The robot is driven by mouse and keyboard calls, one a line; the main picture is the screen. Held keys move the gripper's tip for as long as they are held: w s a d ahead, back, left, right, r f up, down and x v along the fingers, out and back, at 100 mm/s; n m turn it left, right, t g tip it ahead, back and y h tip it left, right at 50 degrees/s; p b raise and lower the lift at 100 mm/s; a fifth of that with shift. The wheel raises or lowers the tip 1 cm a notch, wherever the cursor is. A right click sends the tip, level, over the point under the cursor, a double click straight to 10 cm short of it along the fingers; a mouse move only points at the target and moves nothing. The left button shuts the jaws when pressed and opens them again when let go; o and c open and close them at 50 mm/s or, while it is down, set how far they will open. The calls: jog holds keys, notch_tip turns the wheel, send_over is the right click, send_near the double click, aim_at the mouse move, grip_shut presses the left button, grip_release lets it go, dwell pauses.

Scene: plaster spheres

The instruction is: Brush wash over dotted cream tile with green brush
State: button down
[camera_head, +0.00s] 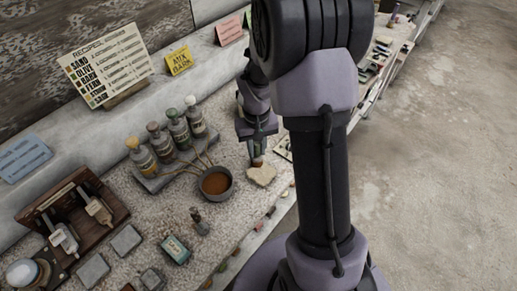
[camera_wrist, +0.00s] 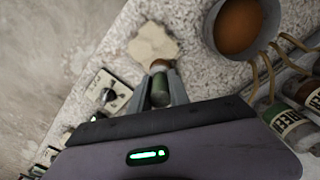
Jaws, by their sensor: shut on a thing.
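My gripper (camera_head: 256,142) is shut on the green brush, which points down. In the wrist view the brush's green handle (camera_wrist: 160,90) sits between the fingers (camera_wrist: 163,88), with a pale band and brown bristles at its far end. The cream tile (camera_head: 261,175) lies on the speckled counter and also shows in the wrist view (camera_wrist: 152,43). The bristles are at the tile's near edge in the wrist view; whether they touch it I cannot tell. Dots on the tile are too small to make out. A grey bowl of brown wash (camera_head: 216,182) stands just left of the tile.
Several labelled bottles (camera_head: 178,130) stand on a tray behind the bowl. A wooden rack (camera_head: 75,215), grey square tiles (camera_head: 126,240) and a teal tin (camera_head: 175,249) lie to the left and front. Small coloured pieces line the counter's front edge.

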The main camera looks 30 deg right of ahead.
jog(key=shift+s+d, duration=0.3)
jog(key=shift+s, duration=0.6)
jog(key=shift+s+d, duration=0.3)
jog(key=shift+s, duration=0.6)
jog(key=shift+w+a, duration=0.2)
jog(key=shift+w, duration=0.45)
jog(key=shift+w+a, duration=0.25)
jog(key=shift+w, duration=0.35)
jog(key=shift+w+a, duration=0.2)
jog(key=shift+w, duration=0.45)
jog(key=shift+s+d+r+p, duration=0.25)
jog(key=shift+s+r, duration=0.15)
jog(key=shift+s, duration=0.1)
jog(key=shift+s+d+r+p, duration=0.1)
jog(key=shift+s+r+p, duration=0.15)
jog(key=shift+s+r, duration=0.2)
jog(key=shift+f, duration=0.3)
jog(key=shift+f+b, duration=0.6)
jog(key=shift+b, duration=0.05)
jog(key=shift+s+d, duration=0.3)
jog(key=shift+s, duration=0.6)
jog(key=shift+w, duration=0.15)
